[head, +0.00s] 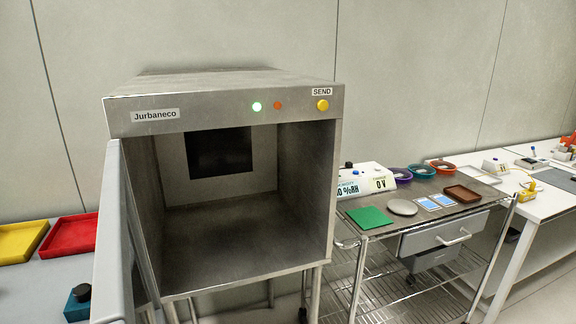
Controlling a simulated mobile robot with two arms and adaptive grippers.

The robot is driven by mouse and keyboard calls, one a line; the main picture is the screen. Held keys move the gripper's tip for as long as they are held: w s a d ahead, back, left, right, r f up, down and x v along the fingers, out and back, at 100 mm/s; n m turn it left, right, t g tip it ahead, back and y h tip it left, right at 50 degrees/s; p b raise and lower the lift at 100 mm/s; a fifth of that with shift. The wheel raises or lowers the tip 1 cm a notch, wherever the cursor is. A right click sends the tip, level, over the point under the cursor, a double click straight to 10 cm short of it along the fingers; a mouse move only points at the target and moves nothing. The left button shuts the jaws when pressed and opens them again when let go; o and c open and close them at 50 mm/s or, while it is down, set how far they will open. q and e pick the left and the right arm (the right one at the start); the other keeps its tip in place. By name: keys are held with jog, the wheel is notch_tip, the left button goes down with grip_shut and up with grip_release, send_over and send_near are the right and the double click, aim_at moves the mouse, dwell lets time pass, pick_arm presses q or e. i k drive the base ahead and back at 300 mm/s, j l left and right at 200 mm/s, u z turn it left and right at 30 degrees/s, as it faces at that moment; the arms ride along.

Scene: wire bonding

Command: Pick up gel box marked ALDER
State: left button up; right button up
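I see no box with a readable ALDER mark. Two small flat blue-and-white items (434,202) lie side by side on the steel cart (385,222); any writing on them is too small to read, and I cannot tell whether they are gel boxes. A shallow brown tray (462,193) lies to their right, a round grey disc (402,207) and a green mat (369,217) to their left. Neither of my grippers is in view.
A steel chamber labelled Jurbaneco (225,86) stands open and looks empty, its door (115,230) swung to the left. Yellow (20,241) and red (70,236) trays and a teal block (77,305) are at left. A white bench (530,215) stands right.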

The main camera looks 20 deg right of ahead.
aim_at(528, 160)
jog(key=l, duration=0.45)
jog(key=k+l, duration=0.15)
jog(key=l, duration=0.25)
jog(key=l+u, duration=0.1)
jog(key=l, duration=0.35)
jog(key=k+l, duration=0.15)
jog(key=l, duration=0.25)
jog(key=k+l+u, duration=0.1)
jog(key=l, duration=0.35)
jog(key=k+l, duration=0.1)
jog(key=l, duration=0.3)
jog(key=k+l, duration=0.1)
jog(key=l, duration=0.35)
jog(key=k+l+u, duration=0.1)
jog(key=l, duration=0.75)
jog(key=k+l+u, duration=0.1)
jog(key=l, duration=0.85)
jog(key=k+l+u, duration=0.1)
jog(key=l, duration=0.35)
jog(key=k+l, duration=0.1)
jog(key=l, duration=0.4)
jog(key=k+l+u, duration=0.1)
jog(key=l, duration=0.35)
jog(key=k+l, duration=0.1)
jog(key=l, duration=0.35)
jog(key=k+l+u, duration=0.1)
jog(key=l, duration=0.35)
